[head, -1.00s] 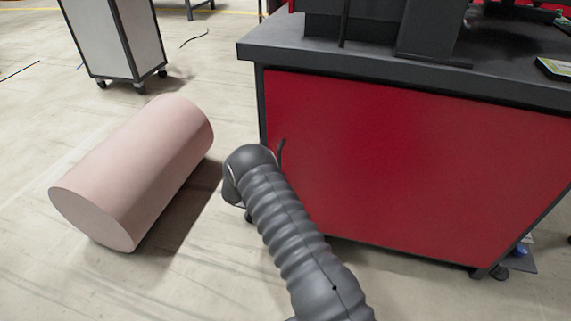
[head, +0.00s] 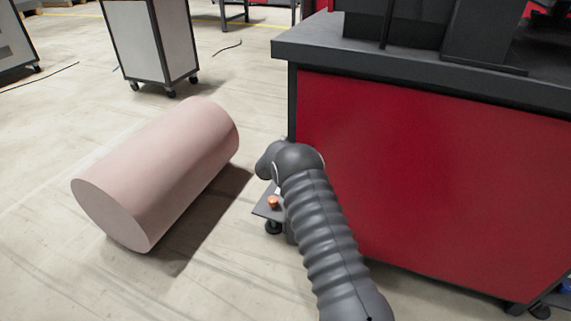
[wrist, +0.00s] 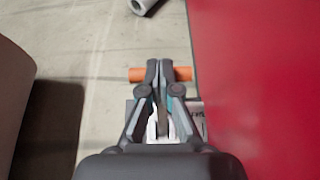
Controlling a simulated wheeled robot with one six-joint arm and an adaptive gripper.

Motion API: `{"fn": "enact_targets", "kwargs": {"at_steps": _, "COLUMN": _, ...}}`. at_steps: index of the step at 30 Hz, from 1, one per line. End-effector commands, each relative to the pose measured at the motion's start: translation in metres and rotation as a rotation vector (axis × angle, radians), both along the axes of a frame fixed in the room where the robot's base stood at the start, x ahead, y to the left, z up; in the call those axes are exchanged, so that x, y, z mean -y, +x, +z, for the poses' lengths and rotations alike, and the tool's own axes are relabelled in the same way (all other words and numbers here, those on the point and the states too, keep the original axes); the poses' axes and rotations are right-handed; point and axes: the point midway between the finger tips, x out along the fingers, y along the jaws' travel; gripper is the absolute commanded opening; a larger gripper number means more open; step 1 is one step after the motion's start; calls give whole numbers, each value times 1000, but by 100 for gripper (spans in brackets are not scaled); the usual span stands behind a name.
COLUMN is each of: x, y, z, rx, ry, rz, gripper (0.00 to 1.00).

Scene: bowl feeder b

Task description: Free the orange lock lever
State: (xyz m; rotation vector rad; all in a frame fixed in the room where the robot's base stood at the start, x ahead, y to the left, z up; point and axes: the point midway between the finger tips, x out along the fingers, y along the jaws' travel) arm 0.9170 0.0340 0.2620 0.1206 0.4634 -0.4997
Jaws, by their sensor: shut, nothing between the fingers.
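An orange bar (wrist: 182,74) lies crosswise at my gripper's fingertips in the wrist view, showing on both sides of them. An orange end (head: 273,202) shows in the head view above a small grey plate at the red cabinet's lower left corner. It looks like part of the same lever. My gripper (wrist: 160,68) is shut with nothing held. Its tips overlap the middle of the bar in the picture; I cannot tell whether they touch it. My arm's end hides the rest of the lever's mount in the head view.
The red cabinet (head: 430,170) with a dark top stands close on the right. A large pink cylinder (head: 155,170) lies on the floor to the left. A grey wheeled cabinet (head: 150,40) stands farther back. Floor between cylinder and cabinet is clear.

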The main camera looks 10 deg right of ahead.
Motion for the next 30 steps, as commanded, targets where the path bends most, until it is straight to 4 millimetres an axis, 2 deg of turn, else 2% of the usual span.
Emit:
{"fn": "enact_targets", "kwargs": {"at_steps": 20, "x": 0, "y": -2, "z": -6, "rx": -11, "ry": 3, "rz": 0, "gripper": 0}}
{"fn": "enact_targets", "kwargs": {"at_steps": 26, "x": -6, "y": -11, "z": 13, "rx": -8, "ry": 2, "rz": 0, "gripper": 0}}
{"fn": "enact_targets", "kwargs": {"at_steps": 30, "x": -12, "y": -22, "z": 39, "rx": 0, "ry": 2, "rz": -3, "gripper": 0}}
